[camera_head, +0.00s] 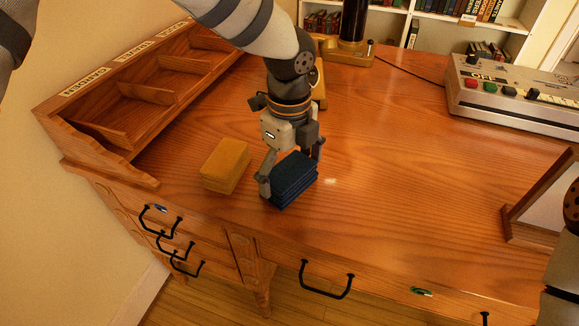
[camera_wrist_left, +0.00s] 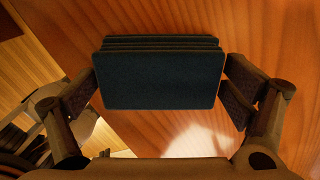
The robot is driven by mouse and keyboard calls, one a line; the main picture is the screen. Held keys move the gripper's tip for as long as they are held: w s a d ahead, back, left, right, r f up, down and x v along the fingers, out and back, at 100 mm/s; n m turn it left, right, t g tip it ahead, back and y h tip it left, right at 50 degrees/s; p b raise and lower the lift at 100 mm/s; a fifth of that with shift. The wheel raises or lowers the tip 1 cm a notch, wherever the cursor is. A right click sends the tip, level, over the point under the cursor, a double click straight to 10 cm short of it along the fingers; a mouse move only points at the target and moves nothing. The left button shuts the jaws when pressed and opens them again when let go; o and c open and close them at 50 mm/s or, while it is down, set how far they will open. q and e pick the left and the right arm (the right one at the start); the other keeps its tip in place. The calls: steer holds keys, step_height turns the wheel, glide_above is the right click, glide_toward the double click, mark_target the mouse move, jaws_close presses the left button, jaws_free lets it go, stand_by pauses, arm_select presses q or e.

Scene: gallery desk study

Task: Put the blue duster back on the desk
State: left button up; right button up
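The blue duster (camera_head: 293,180) is a dark blue layered block at the front of the wooden desk (camera_head: 400,200). My left gripper (camera_head: 291,178) reaches down over it with one finger on each side. In the left wrist view the duster (camera_wrist_left: 160,78) fills the space between the fingers, which touch its two ends. The left gripper is shut on it. The duster is at or just above the desk top; I cannot tell if its underside touches. My right gripper is not in view; only part of my right arm shows at the right edge.
A yellow duster (camera_head: 226,166) lies just left of the blue one. A wooden sorting rack (camera_head: 150,85) stands at the left, a grey button console (camera_head: 515,95) at the back right. A wooden frame (camera_head: 535,205) stands at the right. The desk middle is clear.

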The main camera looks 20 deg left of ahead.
mark_target(289, 169)
arm_select(q)
steer(key=shift+r, duration=0.1)
step_height(289, 169, up, 12)
steer(key=shift+p, duration=0.3)
steer(key=shift+r, duration=0.1)
